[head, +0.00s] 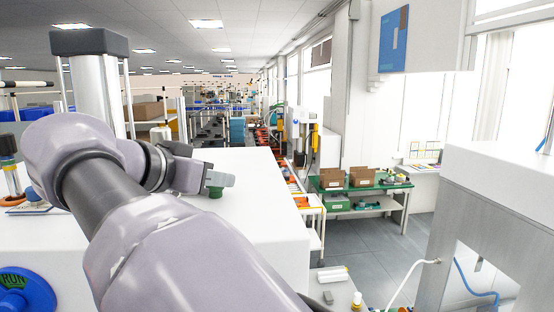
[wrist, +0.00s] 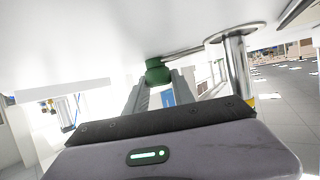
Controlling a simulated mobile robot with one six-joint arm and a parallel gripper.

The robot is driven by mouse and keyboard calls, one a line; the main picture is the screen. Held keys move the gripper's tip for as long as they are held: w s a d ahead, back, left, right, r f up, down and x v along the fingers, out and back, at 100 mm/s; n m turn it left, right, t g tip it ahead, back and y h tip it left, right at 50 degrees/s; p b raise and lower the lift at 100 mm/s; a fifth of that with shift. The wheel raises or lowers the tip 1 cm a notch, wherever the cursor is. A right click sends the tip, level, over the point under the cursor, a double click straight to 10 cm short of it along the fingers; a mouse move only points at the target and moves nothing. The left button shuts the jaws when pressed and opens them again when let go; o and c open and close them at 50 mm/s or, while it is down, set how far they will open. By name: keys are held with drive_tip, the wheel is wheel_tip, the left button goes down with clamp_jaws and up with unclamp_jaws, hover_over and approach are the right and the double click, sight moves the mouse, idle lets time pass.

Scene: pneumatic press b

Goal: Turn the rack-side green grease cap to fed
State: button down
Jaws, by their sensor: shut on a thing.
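A small green grease cap (head: 215,192) sits on the top of the white housing (head: 262,210), just below my gripper's fingers in the head view. My gripper (head: 220,179) is at the cap with its fingers shut on it. In the wrist view the green cap (wrist: 158,70) shows as a short round piece between the fingertips of my gripper (wrist: 164,80), against the white surface. Any mark on the cap that tells its setting is too small or hidden to read.
A small teal piece (head: 31,195) stands at the far left. A metal post (wrist: 237,68) with a round plate stands right of the cap in the wrist view. The white top right of my gripper is clear.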

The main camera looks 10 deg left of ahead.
drive_tip(key=shift+m+g+h+p, duration=0.4)
drive_tip(key=shift+m+h+p, duration=0.4)
drive_tip(key=shift+p, duration=0.35)
drive_tip(key=shift+f, duration=0.25)
drive_tip(key=c, duration=1.1)
unclamp_jaws()
drive_tip(key=shift+w, duration=0.1)
drive_tip(key=shift+o, duration=0.2)
drive_tip(key=shift+r, duration=0.1)
drive_tip(key=p+v, duration=0.3)
drive_tip(key=v, duration=1.3)
drive_tip(key=shift+a+r+p, duration=0.15)
drive_tip(key=shift+a+p, duration=0.1)
drive_tip(key=shift+p, duration=0.05)
drive_tip(key=shift+s+a+r, duration=0.1)
drive_tip(key=shift+s+a, duration=0.1)
drive_tip(key=shift+s, duration=0.3)
